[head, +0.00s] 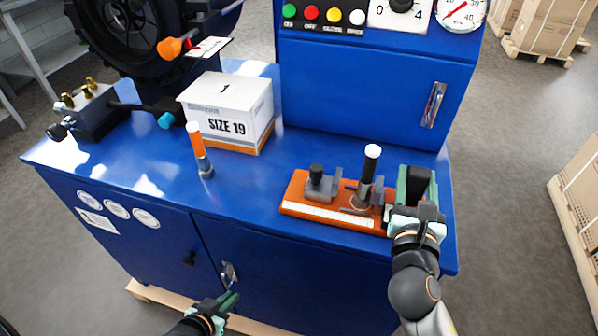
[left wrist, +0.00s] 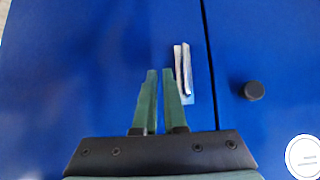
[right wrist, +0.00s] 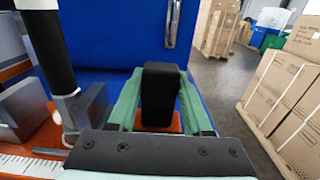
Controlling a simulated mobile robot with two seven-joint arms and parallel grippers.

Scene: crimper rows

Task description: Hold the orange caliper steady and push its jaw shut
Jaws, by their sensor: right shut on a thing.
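The orange caliper (head: 292,207) lies on the blue bench top near its front edge, a white scale along its front. A grey jaw with a black knob (head: 318,187) stands on its left part, and another grey jaw (head: 378,192) to the right. A black rod with a white top (head: 369,165) stands upright between them, nearer the right jaw; a gap shows on its left. My right gripper (head: 415,188) is shut on the black block (right wrist: 160,95) at the caliper's right end. My left gripper (head: 230,298) is slightly open and empty, low before the cabinet front (left wrist: 80,60).
A white SIZE 19 box (head: 228,105) and an orange-topped upright piece (head: 198,145) stand left of the caliper. A blue panel with coloured buttons and a gauge (head: 463,12) rises behind. The bench top between box and caliper is clear. Cabinet handles (left wrist: 187,75) stick out near my left gripper.

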